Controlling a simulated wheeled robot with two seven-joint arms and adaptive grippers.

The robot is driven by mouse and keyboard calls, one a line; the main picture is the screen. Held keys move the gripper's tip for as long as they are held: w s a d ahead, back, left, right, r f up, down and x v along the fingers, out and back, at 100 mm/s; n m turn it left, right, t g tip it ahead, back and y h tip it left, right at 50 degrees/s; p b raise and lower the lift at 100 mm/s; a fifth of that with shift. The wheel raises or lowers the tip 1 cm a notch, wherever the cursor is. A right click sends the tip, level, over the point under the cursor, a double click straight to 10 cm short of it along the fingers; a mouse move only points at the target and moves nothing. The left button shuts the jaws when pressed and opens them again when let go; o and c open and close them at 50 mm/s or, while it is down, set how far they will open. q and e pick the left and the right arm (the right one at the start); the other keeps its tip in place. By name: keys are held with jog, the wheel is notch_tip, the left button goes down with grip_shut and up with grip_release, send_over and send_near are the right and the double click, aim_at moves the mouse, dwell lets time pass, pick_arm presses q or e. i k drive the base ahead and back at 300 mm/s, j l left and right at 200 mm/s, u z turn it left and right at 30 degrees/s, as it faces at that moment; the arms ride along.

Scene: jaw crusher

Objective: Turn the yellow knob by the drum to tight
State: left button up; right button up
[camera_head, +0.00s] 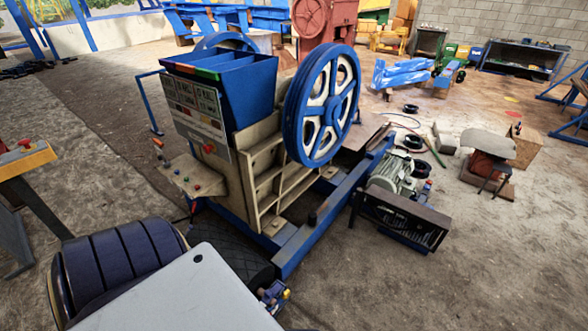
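A small yellow knob (286,294) shows at the bottom centre, on a small blue-grey fitting (271,294). It is too small to tell how far it is turned. A dark, ribbed drum (115,255) lies at the bottom left. A dark belt or roller (232,252) with a textured surface lies between the drum and the fitting, partly hidden by a pale flat panel. Neither of my grippers is in view, and nothing is seen touching the knob.
The jaw crusher (250,170) with its blue flywheel (322,106) and blue frame rail (325,225) stands just beyond. A motor (392,172) is on its right. A yellow stand with a red button (25,148) is at left. The ground at lower right is clear.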

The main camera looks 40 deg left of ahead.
aim_at(285, 293)
jog(key=i+u, duration=0.25)
jog(key=i, duration=0.15)
jog(key=i+l+u, duration=0.25)
jog(key=i, duration=0.15)
jog(key=i+l+u, duration=0.15)
jog(key=u, duration=0.3)
jog(key=i+l+u, duration=0.25)
jog(key=u, duration=0.2)
jog(key=i+l+u, duration=0.3)
jog(key=u, duration=0.15)
jog(key=i+l+u, duration=0.1)
jog(key=l+u, duration=0.35)
jog(key=i+l+u, duration=0.1)
jog(key=l+u, duration=1.05)
jog(key=l, duration=0.3)
jog(key=k, duration=0.05)
